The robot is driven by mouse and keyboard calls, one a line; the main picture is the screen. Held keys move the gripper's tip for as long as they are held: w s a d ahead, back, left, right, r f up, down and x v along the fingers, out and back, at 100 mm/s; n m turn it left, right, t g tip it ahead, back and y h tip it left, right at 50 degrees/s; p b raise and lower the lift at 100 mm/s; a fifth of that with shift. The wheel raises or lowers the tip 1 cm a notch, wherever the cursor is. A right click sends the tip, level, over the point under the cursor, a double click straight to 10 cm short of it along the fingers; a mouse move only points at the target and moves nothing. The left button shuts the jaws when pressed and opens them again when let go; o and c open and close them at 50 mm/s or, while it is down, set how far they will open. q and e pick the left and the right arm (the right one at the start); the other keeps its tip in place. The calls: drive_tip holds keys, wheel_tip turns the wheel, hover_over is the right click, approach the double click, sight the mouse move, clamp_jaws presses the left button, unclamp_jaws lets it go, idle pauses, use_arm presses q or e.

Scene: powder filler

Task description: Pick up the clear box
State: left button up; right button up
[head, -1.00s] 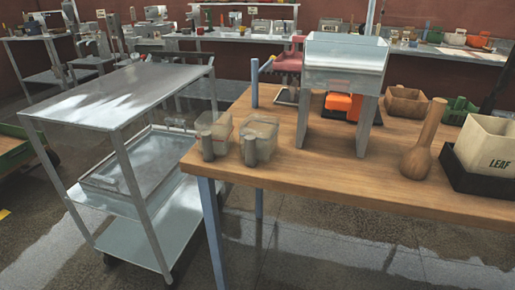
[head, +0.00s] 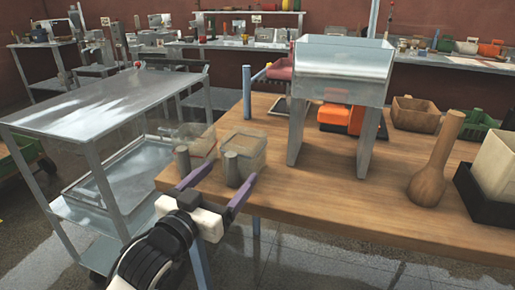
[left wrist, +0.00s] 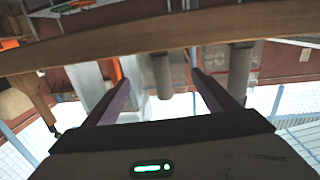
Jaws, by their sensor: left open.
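Two clear boxes stand side by side at the near left corner of the wooden table, the left one (head: 200,140) and the right one (head: 250,148). Each has an upright grey cylinder at its front. My left gripper (head: 230,182) is open and empty, in front of the boxes at the table's front edge. In the head view its fingers lie to either side of the right box's cylinder (head: 231,168). In the left wrist view a grey cylinder (left wrist: 162,75) shows between the finger tips, a second one (left wrist: 240,70) beyond one finger. Whether the fingers touch anything cannot be told. My right gripper is out of view.
A metal hopper on legs (head: 343,70) stands behind and right of the boxes, with an orange device (head: 335,117) under it. A wooden pestle-like tool (head: 432,170) and a cream bin (head: 497,165) stand farther right. A metal cart (head: 100,105) is left of the table.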

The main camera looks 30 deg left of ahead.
sight(230, 169)
use_arm(q)
drive_tip(key=shift+w+a+r, duration=0.1)
drive_tip(key=shift+w+r, duration=0.05)
drive_tip(key=shift+w, duration=0.35)
drive_tip(key=shift+w+a+r, duration=0.1)
drive_tip(key=shift+w, duration=0.35)
drive_tip(key=shift+w+a+r, duration=0.15)
drive_tip(key=shift+w+r, duration=0.05)
drive_tip(key=shift+w, duration=0.65)
drive_tip(key=shift+w+f, duration=0.1)
drive_tip(key=shift+w, duration=0.3)
drive_tip(key=shift+w+a, duration=0.2)
drive_tip(key=shift+w, duration=0.4)
drive_tip(key=w, duration=0.3)
drive_tip(key=shift+w+a+f, duration=0.15)
drive_tip(key=shift+w+a, duration=0.15)
drive_tip(key=shift+a, duration=0.05)
drive_tip(key=shift+w, duration=0.35)
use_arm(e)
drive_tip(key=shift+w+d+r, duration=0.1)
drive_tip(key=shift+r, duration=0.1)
use_arm(q)
drive_tip(key=shift+c, duration=0.2)
